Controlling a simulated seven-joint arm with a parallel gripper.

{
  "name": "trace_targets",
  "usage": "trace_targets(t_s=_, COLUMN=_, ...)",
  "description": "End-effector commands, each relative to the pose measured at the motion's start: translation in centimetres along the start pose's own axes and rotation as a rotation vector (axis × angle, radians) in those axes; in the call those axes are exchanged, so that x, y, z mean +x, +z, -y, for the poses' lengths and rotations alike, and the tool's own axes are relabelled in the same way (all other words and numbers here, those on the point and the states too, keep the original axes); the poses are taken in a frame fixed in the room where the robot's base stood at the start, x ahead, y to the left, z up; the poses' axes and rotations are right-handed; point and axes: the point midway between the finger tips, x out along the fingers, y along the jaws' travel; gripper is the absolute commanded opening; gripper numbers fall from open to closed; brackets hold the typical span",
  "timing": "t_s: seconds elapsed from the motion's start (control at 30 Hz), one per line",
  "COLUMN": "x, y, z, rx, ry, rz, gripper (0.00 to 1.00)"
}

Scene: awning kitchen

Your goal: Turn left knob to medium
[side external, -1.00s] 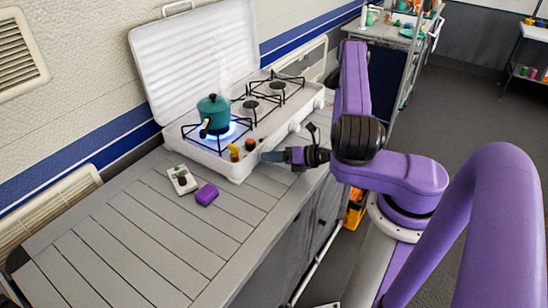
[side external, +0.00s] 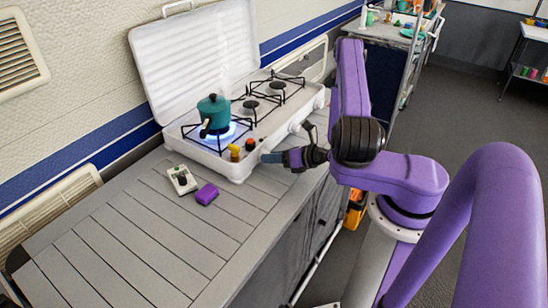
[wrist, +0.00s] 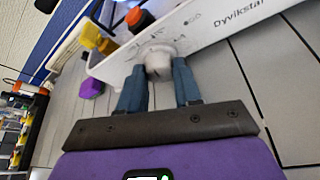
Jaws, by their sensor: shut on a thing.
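The white stove (side external: 235,168) stands on the counter with its lid up, and its front panel also shows in the wrist view (wrist: 215,32). My gripper (side external: 268,157) is at the stove's front, near its left end. In the wrist view my gripper's (wrist: 160,70) two blue fingers are shut on a white knob (wrist: 158,60), one on each side. Printed marks show on the panel around the knob. In the side view my gripper hides this knob. A teal pot (side external: 213,113) sits on the left burner above a blue flame (side external: 228,136).
A purple block (side external: 206,194) and a small pale box (side external: 182,180) lie on the counter to the left. The rest of the slatted counter (side external: 130,240) is clear.

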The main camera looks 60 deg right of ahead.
Motion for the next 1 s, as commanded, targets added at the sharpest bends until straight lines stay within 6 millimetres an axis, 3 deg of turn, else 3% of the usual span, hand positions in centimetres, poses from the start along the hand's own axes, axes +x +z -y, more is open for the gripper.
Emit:
trace_targets(t_s=0.5, x=0.02, y=-0.05, z=-0.34, rx=-0.333, ry=-0.137, rz=0.0, gripper=0.03)
trace_targets(t_s=1.0, x=0.02, y=-0.02, z=-0.32, rx=-0.418, ry=-0.174, rz=0.003, gripper=0.03)
